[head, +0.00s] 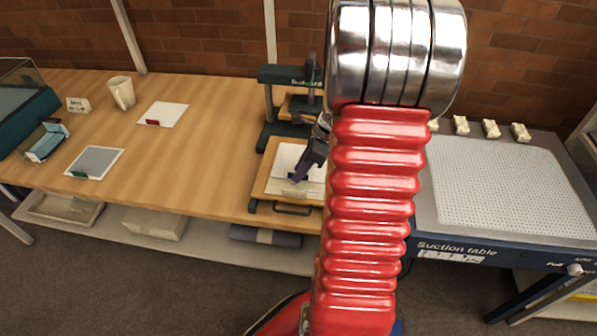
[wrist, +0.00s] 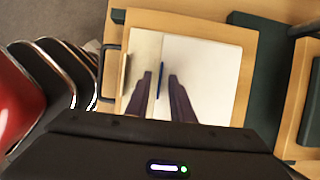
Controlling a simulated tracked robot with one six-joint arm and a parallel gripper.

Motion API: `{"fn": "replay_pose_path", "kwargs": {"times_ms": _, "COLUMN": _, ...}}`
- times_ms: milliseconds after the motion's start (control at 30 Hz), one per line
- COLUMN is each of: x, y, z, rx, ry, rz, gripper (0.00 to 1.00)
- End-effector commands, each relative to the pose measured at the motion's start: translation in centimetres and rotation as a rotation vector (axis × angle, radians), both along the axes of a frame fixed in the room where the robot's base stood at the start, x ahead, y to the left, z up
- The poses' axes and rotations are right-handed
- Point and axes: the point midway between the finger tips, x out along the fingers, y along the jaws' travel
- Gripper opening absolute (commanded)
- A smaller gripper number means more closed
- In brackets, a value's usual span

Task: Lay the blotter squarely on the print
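A white sheet with a blue tab, seemingly the blotter (head: 287,157), lies on the wooden press bed (head: 262,186). In the wrist view the blotter (wrist: 205,75) covers the right part. A cream strip, seemingly the print (wrist: 148,48), shows left of the blue tab (wrist: 162,68). The tab runs along the blotter's edge. My gripper (wrist: 160,78) is open, its dark fingers on either side of the tab with gaps showing. In the head view my gripper (head: 297,174) is low over the sheets; my red arm hides their right side. I cannot tell whether the fingertips touch the sheets.
The press's green frame (head: 282,74) stands behind the bed. A suction table (head: 510,185) stands right. The table's front left is clear.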

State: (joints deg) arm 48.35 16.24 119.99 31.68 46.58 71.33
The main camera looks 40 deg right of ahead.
Motion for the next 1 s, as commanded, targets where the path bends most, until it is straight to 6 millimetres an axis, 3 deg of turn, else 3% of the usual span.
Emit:
{"fn": "replay_pose_path", "kwargs": {"times_ms": 700, "x": -3.2, "y": -2.5, "z": 9.8, "rx": -0.002, "ry": -0.002, "rz": -0.001, "gripper": 0.21}}
{"fn": "replay_pose_path", "kwargs": {"times_ms": 1000, "x": -3.6, "y": -2.7, "z": 10.9, "rx": 0.000, "ry": 0.000, "rz": 0.000, "gripper": 0.21}}
